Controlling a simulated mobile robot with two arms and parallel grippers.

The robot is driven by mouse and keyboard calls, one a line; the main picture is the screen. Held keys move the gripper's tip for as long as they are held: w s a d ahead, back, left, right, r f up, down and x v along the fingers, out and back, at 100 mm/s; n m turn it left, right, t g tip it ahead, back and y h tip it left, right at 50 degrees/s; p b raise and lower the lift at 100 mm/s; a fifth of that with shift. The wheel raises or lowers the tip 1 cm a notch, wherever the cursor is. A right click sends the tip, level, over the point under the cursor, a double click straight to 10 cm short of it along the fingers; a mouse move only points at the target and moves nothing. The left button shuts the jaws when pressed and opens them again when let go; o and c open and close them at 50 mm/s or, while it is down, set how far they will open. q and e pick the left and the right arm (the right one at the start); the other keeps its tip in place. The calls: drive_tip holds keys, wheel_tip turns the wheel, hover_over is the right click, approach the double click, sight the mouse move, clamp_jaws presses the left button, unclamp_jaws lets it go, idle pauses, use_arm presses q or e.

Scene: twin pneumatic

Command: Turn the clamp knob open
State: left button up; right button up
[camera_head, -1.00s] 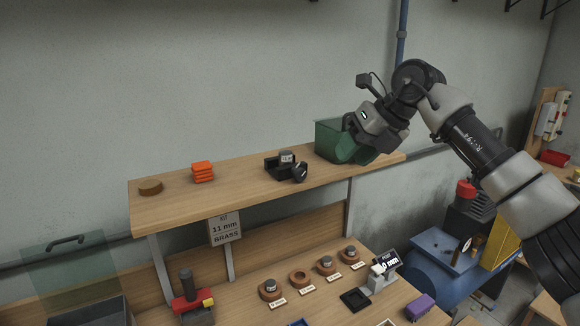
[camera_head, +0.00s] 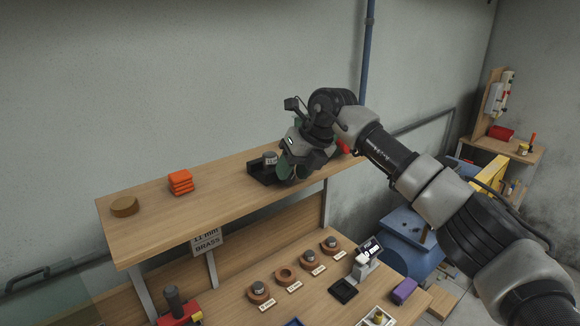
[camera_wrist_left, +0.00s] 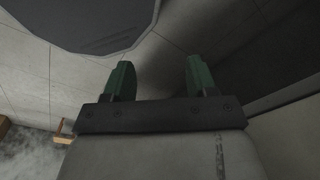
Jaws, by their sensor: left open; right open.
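The small black clamp (camera_head: 258,174) stands on the wooden shelf, with a grey-topped cylindrical piece (camera_head: 269,158) in it. Its knob side, on the right, is hidden behind my right gripper (camera_head: 294,174). That gripper points down at the clamp's right side with its dark green fingers apart. I cannot tell whether the fingers are around the knob or touching it. My left gripper (camera_wrist_left: 160,75) shows only in the left wrist view; its green fingers are wide apart with nothing between them.
The shelf (camera_head: 215,195) also holds orange blocks (camera_head: 180,182) and a brown disc (camera_head: 124,206). Below, the bench has several ringed holders (camera_head: 285,276), a small display (camera_head: 369,248) and a purple block (camera_head: 404,291). A red-based tool (camera_head: 178,312) stands at lower left.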

drive_tip(key=shift+w+a+f, duration=0.1)
drive_tip(key=shift+a+f, duration=0.15)
drive_tip(key=shift+f, duration=0.45)
use_arm(q)
drive_tip(key=shift+w+a+r, duration=0.1)
drive_tip(key=shift+a+r, duration=0.3)
drive_tip(key=shift+a, duration=0.2)
use_arm(e)
drive_tip(key=c, duration=0.6)
drive_tip(key=t+h+b, duration=0.1)
drive_tip(key=b, duration=0.1)
drive_tip(key=h+b, duration=0.1)
drive_tip(key=b, duration=0.1)
drive_tip(key=shift+a+f+n+t+h, duration=0.2)
drive_tip(key=shift+n+t+h, duration=0.1)
drive_tip(key=shift+n+t, duration=0.1)
drive_tip(key=shift+r+t+h+b, duration=0.2)
drive_tip(key=shift+t+h+b, duration=0.1)
drive_tip(key=shift+h+b, duration=0.15)
use_arm(q)
drive_tip(key=f, duration=0.5)
drive_tip(key=shift+d+f, duration=0.1)
drive_tip(key=shift+d, duration=0.25)
use_arm(e)
drive_tip(key=shift+r, duration=0.1)
